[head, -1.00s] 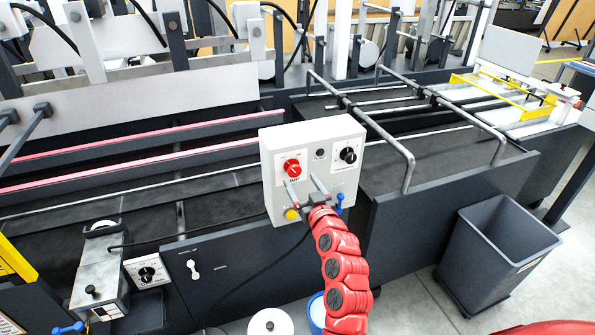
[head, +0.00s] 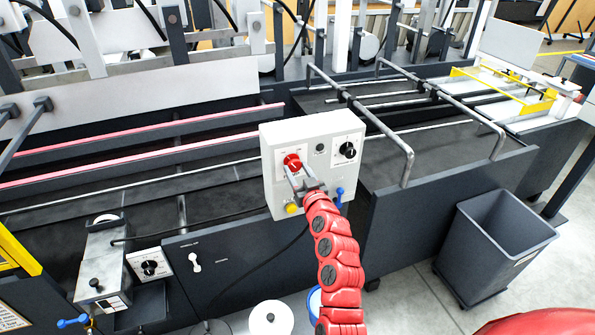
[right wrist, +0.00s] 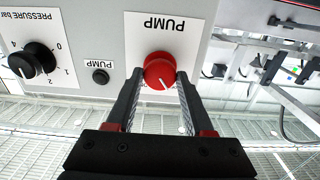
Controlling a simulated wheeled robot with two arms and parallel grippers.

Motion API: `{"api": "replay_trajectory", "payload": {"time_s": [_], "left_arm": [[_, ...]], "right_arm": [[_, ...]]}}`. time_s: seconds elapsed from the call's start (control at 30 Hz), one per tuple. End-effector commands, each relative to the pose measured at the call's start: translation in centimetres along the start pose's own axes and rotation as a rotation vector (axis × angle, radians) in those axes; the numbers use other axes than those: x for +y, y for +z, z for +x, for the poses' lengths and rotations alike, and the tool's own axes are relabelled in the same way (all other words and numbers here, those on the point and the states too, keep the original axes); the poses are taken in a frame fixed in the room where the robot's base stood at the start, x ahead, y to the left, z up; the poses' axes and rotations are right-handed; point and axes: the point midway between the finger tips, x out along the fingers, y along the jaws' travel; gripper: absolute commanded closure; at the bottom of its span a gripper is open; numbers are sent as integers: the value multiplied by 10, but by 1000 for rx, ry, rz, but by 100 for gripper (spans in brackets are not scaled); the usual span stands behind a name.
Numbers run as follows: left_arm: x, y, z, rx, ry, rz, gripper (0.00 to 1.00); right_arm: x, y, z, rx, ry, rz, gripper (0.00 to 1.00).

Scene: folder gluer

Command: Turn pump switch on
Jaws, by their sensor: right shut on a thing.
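The red pump switch (head: 291,161) is a round knob on the face of the white control box (head: 335,190). In the right wrist view the red knob (right wrist: 160,71) sits on a white plate labelled PUMP, with a white pointer mark on it. My right gripper (head: 298,174) reaches up to the box from below, and its two fingers (right wrist: 159,85) are closed on the sides of the red knob. My left gripper is not in view.
A black pressure dial (head: 347,150) and a small dark round indicator (head: 320,147) sit right of the knob. A yellow button (head: 292,208) and blue-handled valve (head: 339,196) are low on the box. A grey bin (head: 500,240) stands at right.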

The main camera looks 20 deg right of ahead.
Motion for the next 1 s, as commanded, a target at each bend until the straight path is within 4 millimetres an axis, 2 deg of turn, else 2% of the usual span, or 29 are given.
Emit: {"api": "replay_trajectory", "payload": {"time_s": [0.03, 0.13, 0.17, 0.57, 1.0], "left_arm": [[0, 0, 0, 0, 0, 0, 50], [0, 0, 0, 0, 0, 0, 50], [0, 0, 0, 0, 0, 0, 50], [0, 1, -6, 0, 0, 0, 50], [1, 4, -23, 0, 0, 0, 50]], "right_arm": [[0, 0, 0, 0, 1, 0, 80], [0, 0, 0, 0, 1, -1, 98], [0, 0, 0, 0, 1, -1, 100], [1, 1, 0, 1, 1, 77, 100], [1, 2, 0, 2, 2, 441, 100]]}}
